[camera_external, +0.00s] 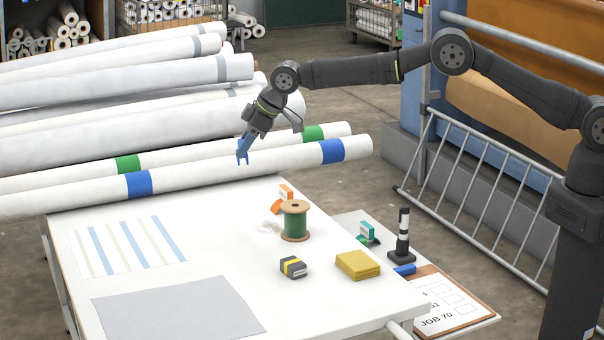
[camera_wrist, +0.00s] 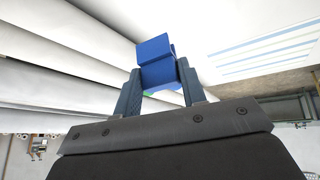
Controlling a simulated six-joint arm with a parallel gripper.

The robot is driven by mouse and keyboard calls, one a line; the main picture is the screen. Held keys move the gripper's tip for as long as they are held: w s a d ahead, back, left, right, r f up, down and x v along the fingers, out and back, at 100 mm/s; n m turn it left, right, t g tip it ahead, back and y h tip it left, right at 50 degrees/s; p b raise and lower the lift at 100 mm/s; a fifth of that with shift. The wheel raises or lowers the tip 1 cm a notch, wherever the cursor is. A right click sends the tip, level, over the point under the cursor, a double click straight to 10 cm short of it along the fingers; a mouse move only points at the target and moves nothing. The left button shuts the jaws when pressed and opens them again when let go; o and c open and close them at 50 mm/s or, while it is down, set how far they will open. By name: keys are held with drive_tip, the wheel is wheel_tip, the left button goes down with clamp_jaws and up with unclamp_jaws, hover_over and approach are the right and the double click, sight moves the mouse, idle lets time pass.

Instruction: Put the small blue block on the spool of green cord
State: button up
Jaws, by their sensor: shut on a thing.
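My gripper (camera_external: 243,154) is above the long white rolls at the back edge of the table, left of and higher than the spool. In the wrist view its fingers (camera_wrist: 160,72) are shut on the small blue block (camera_wrist: 154,49), which sticks out past the fingertips. In the external view the block is hard to tell from the bluish fingers. The spool of green cord (camera_external: 295,221) stands upright on the white table, with brown end discs and a bare top. The spool does not show in the wrist view.
A black-and-white post (camera_external: 403,238) stands at right. The table's left half holds flat sheets (camera_external: 175,305).

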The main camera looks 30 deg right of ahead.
drive_tip(key=s+d+r+n+g+y, duration=0.1)
drive_tip(key=s+d+r, duration=0.3)
drive_tip(key=s+d, duration=0.35)
drive_tip(key=s+d+r+n+g, duration=0.1)
drive_tip(key=s+d+r+g, duration=0.1)
drive_tip(key=s+d+r, duration=0.5)
hover_over(299, 205)
wheel_tip(299, 205, down, 9)
drive_tip(key=shift+f, duration=2.2)
drive_tip(key=o, duration=0.5)
drive_tip(key=shift+f, duration=0.2)
drive_tip(key=o, duration=0.4)
drive_tip(key=shift+o, duration=0.2)
drive_tip(key=shift+r, duration=0.1)
